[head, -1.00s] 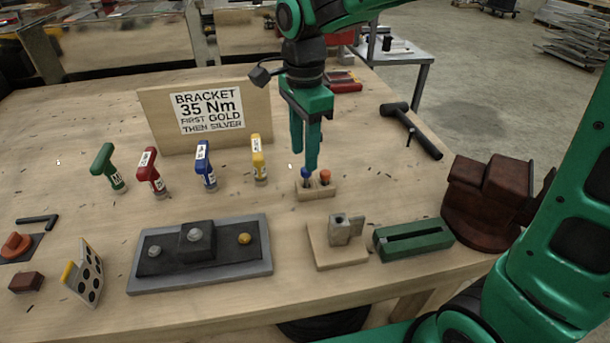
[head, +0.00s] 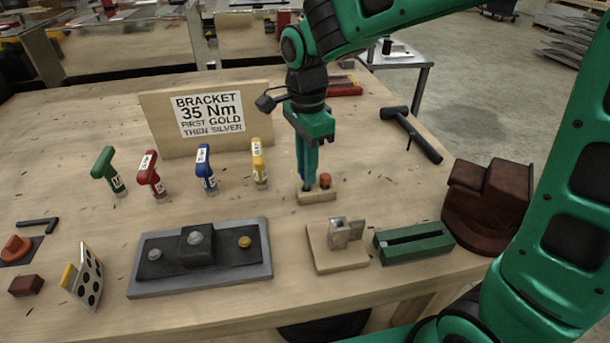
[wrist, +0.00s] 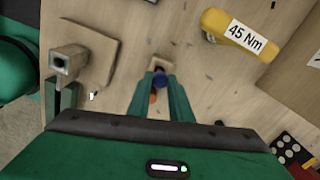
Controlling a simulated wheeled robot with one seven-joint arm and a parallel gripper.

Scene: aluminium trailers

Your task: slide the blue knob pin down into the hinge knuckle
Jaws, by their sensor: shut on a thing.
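My gripper (head: 308,172) is down at the small wooden pin block (head: 318,197), its fingers shut on the blue knob pin (wrist: 160,81). In the wrist view the blue knob sits between the two fingertips; in the head view the fingers mostly hide it. The pin's lower end appears to be still in or at the block. An orange knob pin (head: 325,180) stands in the same block, just to the right. The hinge knuckle (head: 339,234) is a grey metal piece on a square wooden base, nearer the front edge. It also shows in the wrist view (wrist: 68,60), with its square-looking opening visible.
A green slotted block (head: 413,242) and a brown vise (head: 487,200) stand right of the hinge. A grey fixture plate (head: 262,270) lies to its left. A yellow driver (head: 259,165) stands left of my gripper. A black hammer (head: 415,135) lies behind right.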

